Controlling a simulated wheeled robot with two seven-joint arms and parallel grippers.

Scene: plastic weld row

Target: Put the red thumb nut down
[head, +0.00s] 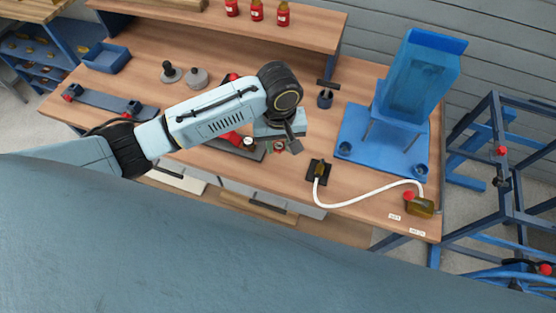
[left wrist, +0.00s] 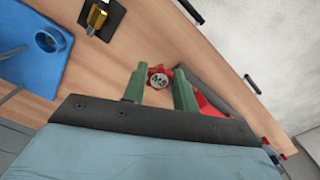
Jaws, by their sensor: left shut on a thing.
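The red thumb nut (left wrist: 158,70) has a lobed rim and a pale, marked face. In the left wrist view it sits between the tips of my left gripper's green fingers (left wrist: 159,88), which are shut on it. In the head view my left gripper (head: 281,147) is over the front middle of the wooden bench (head: 345,213), and only a little red of the nut shows. I cannot tell the gap between nut and bench top. My right gripper is not in view.
Right of the gripper stand a small black block with a brass fitting (head: 320,170), a white hose (head: 365,200) and a blue base plate (head: 350,140) with a tall blue stand (head: 420,75). A grey and red tool (left wrist: 215,98) lies close by. Bare wood lies between.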

